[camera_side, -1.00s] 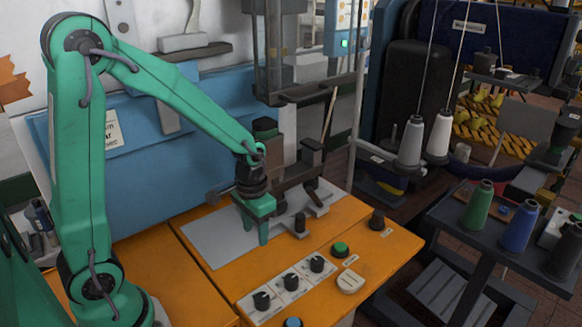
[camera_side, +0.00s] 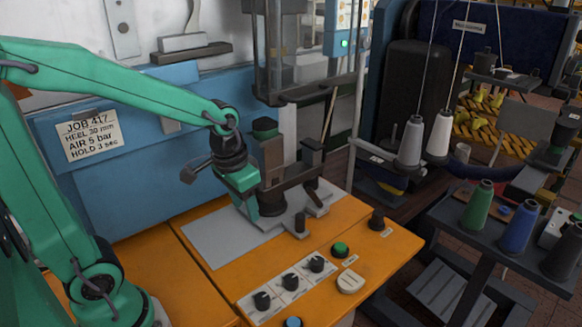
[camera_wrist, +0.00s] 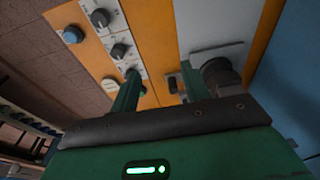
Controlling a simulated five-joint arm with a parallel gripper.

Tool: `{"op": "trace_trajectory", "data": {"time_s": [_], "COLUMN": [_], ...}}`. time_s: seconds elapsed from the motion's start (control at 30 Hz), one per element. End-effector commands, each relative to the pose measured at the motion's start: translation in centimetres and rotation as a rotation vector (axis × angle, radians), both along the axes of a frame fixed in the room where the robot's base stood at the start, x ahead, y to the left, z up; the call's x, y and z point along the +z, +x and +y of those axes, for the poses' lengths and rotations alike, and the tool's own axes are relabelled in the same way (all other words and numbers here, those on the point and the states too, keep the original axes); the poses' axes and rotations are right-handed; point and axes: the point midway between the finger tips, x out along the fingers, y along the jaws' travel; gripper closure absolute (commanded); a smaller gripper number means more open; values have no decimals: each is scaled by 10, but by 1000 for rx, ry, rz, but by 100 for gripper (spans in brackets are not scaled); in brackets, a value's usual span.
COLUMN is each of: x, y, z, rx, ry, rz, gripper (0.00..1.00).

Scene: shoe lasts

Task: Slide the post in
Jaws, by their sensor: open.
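A dark grey upright post (camera_side: 272,175) stands at the back edge of the pale grey plate (camera_side: 215,240) in the side view. I cannot tell for sure that this is the task's post. My green gripper (camera_side: 245,200) is tilted over the plate, just left of this post; I cannot tell whether it touches. A dark round part (camera_wrist: 221,74) shows just beyond the right finger, at the plate's edge. Small dark blocks (camera_side: 300,222) sit on grey pieces right of the gripper.
The orange bench (camera_side: 370,265) carries a panel of black knobs (camera_side: 290,282), a green button (camera_side: 340,250) and a black knob (camera_side: 376,220). A blue cabinet with a job card (camera_side: 92,135) stands behind. Thread cones (camera_side: 518,227) stand on a rack at right.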

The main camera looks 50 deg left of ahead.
Motion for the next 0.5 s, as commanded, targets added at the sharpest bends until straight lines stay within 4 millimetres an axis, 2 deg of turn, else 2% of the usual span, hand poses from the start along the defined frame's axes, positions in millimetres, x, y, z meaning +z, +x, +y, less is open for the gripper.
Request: {"op": "trace_trajectory", "data": {"time_s": [0.5], "x": [33], "y": [-23], "z": [-5], "rx": [-1], "ry": [1], "rz": [-106], "gripper": [54]}}
